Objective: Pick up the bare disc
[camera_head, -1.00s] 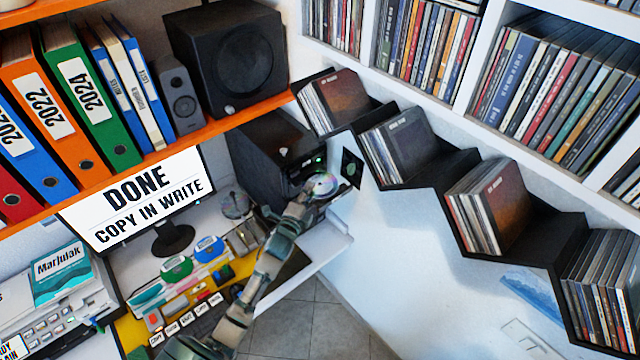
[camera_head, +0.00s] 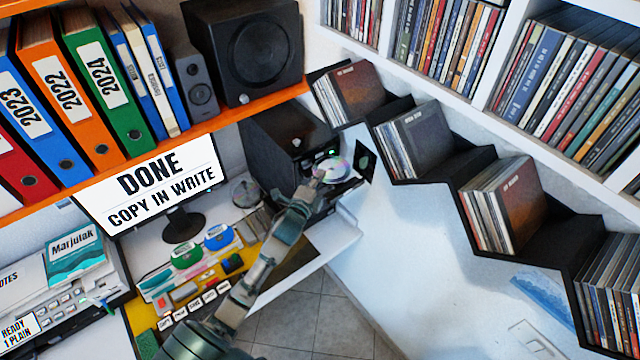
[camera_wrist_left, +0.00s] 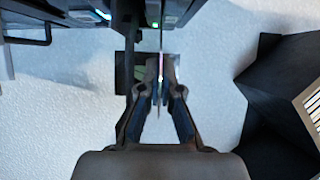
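The bare disc (camera_head: 338,169) is silvery with a rainbow sheen and stands tilted in front of the black computer tower. My left gripper (camera_head: 318,178) reaches up to its left side in the head view. In the left wrist view the disc (camera_wrist_left: 161,50) shows edge-on as a thin upright line between the two fingertips (camera_wrist_left: 161,82). The fingers are drawn close together on it, and the fingers cover part of its lower area. My right gripper is in neither view.
The black tower (camera_head: 285,140) stands just behind the disc. A dark square case (camera_head: 366,158) is on the white wall to the right. Black stepped shelves (camera_head: 470,165) with cases run down right. A monitor (camera_head: 150,190) and another clear round disc or holder (camera_head: 247,193) are left.

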